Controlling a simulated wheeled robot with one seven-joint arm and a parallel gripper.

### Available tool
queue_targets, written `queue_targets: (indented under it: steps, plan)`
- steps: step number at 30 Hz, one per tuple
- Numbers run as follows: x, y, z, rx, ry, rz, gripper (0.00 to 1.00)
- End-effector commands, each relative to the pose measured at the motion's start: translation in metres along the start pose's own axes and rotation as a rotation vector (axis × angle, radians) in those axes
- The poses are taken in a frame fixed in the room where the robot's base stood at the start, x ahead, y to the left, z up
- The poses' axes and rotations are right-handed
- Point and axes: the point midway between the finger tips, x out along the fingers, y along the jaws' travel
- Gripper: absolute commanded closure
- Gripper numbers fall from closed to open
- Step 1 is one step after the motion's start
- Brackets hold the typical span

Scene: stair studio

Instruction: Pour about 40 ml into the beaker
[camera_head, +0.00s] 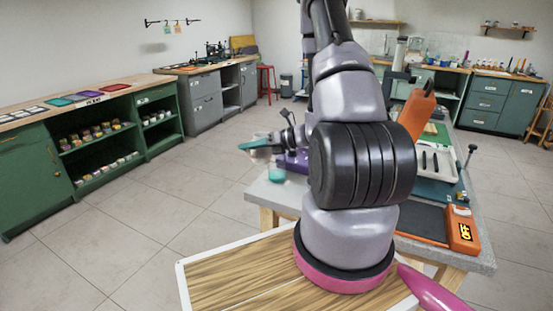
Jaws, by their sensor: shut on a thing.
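My gripper (276,146) is left of my arm's large black joint, above the left end of the grey worktable. It is shut on a small container with teal in it (257,145), which looks tilted to the left. The fingers are small and partly hidden. Just below it, a small vessel with teal at its bottom (277,176), which looks like the beaker, stands near the table's left edge. The held container is above it and apart from it. I cannot read a level or see a stream.
A purple object (293,160) stands right beside the beaker, partly behind my arm. Green cabinets (100,150) line the left wall. The tiled floor between is clear.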

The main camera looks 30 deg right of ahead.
Motion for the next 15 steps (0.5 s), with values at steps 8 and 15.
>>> queue_targets:
  steps: [8, 15]
  plan:
    - [-0.013, -0.002, 0.025, 0.15, -0.03, 0.081, 1.0]
    - [-0.021, -0.012, 0.035, 0.279, -0.053, 0.147, 1.0]
